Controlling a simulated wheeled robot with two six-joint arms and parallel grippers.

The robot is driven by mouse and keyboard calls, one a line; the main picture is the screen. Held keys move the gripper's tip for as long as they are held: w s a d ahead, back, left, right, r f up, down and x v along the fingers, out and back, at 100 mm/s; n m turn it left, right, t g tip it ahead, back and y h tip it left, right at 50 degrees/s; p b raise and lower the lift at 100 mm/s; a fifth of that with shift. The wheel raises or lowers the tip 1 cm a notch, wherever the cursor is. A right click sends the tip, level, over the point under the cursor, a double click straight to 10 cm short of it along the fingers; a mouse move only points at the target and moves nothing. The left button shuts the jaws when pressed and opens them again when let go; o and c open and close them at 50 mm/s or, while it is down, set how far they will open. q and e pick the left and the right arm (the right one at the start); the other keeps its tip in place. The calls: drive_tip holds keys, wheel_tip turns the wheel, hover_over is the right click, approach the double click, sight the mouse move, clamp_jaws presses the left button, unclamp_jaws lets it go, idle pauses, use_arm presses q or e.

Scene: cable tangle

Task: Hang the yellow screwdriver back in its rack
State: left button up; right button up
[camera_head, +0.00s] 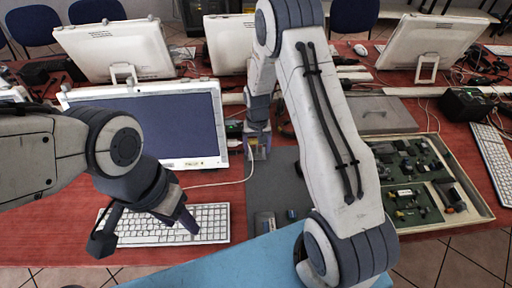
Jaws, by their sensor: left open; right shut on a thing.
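My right gripper (258,152) points down over the back of the grey mat (271,182), just right of the monitor. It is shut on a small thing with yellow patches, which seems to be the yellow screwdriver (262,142). The fingers hide most of it, and I cannot tell its tilt or what it touches. My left gripper (146,230) is open and empty over the white keyboard at the left. I cannot make out the screwdriver's rack for certain; my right arm covers much of the middle.
A monitor (160,118) stands behind the white keyboard (200,222). A thin cable runs from it towards the mat. Small items (265,221) lie on the mat's front. A tray of parts (465,215) lies right of my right arm. A blue surface (215,270) is in front.

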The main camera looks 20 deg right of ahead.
drive_tip(key=shift+f+b, duration=0.3)
drive_tip(key=shift+f, duration=0.25)
idle(0.4)
drive_tip(key=o, duration=1.3)
drive_tip(key=shift+c, duration=0.2)
wheel_tip(320, 180, up, 10)
drive_tip(key=shift+r+b, duration=0.25)
drive_tip(key=shift+b, duration=0.2)
drive_tip(key=shift+r, duration=0.1)
wheel_tip(320, 180, up, 6)
drive_tip(key=p, duration=0.5)
drive_tip(key=shift+p, duration=0.3)
